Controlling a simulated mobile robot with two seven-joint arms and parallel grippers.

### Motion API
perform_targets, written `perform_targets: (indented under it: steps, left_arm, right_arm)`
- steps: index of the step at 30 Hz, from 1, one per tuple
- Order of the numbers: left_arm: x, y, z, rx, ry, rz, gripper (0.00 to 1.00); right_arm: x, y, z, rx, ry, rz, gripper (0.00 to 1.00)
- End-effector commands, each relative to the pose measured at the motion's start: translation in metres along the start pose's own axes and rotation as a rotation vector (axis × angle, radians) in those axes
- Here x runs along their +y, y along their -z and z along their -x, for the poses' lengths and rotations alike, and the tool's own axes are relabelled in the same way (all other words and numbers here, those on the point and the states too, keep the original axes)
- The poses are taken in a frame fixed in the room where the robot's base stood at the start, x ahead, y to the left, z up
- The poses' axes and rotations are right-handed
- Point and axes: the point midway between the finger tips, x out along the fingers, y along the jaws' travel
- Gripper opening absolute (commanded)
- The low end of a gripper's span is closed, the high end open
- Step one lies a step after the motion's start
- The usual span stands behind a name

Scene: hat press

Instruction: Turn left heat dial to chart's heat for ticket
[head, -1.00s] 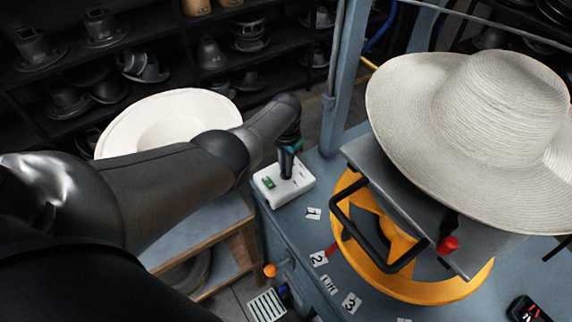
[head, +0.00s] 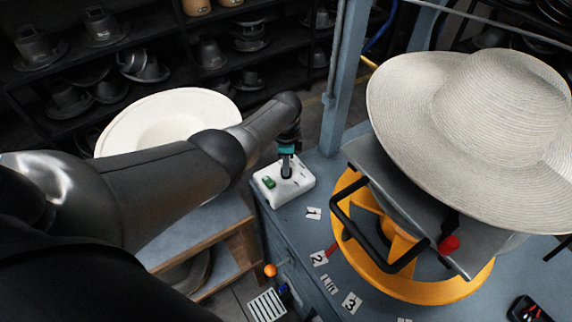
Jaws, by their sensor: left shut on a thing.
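The left heat dial is on a white control box (head: 300,184) with a green switch (head: 268,182), at the back left corner of the blue press table. My left gripper (head: 287,172) comes down on the box from above and is shut on the dial, which its fingers hide almost wholly. The dial's setting cannot be read. My right gripper is not in view.
A yellow round press base (head: 440,291) with a black handle and red knob stands right of the box. A wide straw hat (head: 500,100) sits above it. A white hat (head: 170,118) rests on a stand at left. A blue post (head: 345,80) rises behind the box.

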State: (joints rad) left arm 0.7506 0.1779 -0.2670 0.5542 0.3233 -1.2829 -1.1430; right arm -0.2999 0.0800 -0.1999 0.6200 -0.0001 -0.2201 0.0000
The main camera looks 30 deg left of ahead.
Motion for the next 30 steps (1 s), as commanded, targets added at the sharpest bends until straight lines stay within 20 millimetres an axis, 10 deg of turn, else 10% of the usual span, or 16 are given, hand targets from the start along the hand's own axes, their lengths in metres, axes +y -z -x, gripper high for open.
perform_targets:
  steps: [23, 24, 30]
  left_arm:
    - [0.0004, 0.0001, -0.0003, 0.001, -0.001, -0.102, 0.0]
    - [0.0004, 0.0001, -0.0003, 0.001, -0.001, -0.102, 0.18]
    - [0.0003, 0.0001, -0.0003, 0.0, -0.001, -0.102, 0.41]
  right_arm:
    - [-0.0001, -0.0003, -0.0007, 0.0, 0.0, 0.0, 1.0]
    - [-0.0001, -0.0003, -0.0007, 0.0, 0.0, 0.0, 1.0]
    - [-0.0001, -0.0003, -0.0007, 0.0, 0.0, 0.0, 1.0]
